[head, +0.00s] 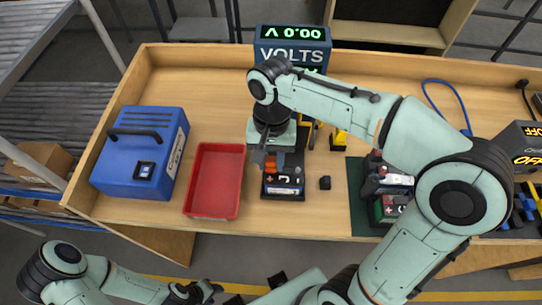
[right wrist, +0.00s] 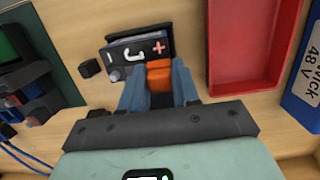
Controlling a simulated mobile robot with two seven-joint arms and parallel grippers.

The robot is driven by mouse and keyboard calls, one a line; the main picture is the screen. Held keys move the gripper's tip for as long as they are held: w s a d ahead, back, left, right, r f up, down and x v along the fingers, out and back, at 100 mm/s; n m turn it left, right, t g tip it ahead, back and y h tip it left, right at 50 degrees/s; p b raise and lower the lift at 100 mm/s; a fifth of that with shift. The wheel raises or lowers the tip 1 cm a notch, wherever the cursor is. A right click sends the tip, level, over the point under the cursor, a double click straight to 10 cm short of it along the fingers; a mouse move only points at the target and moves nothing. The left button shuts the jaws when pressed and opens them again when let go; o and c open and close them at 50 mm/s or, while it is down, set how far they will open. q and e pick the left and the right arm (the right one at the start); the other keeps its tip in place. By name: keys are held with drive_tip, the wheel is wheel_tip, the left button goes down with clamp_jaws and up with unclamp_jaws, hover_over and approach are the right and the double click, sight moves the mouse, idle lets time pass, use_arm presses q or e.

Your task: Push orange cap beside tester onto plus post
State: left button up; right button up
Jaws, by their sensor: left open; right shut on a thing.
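The orange cap (right wrist: 159,68) is between the fingers of my right gripper (right wrist: 160,88), which is shut on it. In the head view this gripper (head: 272,158) points down over the back left of a dark battery (head: 284,190) in front of the volts tester (head: 292,48). The battery's plus mark (right wrist: 158,47) shows beside the cap in the right wrist view. The plus post is hidden, so I cannot tell whether the cap touches it. A grey post (right wrist: 115,75) shows at the minus side. My left gripper (head: 205,291) is open and empty, low in front of the bench.
A small black cap (head: 325,183) lies right of the battery. A red tray (head: 214,181) and blue case (head: 142,152) stand to the left. More batteries (head: 390,205) stand on a green mat to the right. Yellow parts (head: 339,139) lie behind.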

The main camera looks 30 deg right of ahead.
use_arm(q)
drive_tip(key=shift+s+f+b, duration=0.35)
drive_tip(key=shift+f, duration=0.15)
use_arm(e)
drive_tip(key=shift+f, duration=0.7)
drive_tip(key=o, duration=1.1)
use_arm(q)
drive_tip(key=w+r+p, duration=0.1)
drive_tip(key=r, duration=0.1)
drive_tip(key=w+r+p, duration=0.2)
drive_tip(key=shift+w, duration=0.15)
use_arm(e)
drive_tip(key=r, duration=0.4)
drive_tip(key=w+r, duration=0.1)
drive_tip(key=r, duration=0.3)
drive_tip(key=d+r, duration=0.1)
drive_tip(key=r, duration=0.4)
drive_tip(key=shift+w+r, duration=0.1)
drive_tip(key=shift+w, duration=0.3)
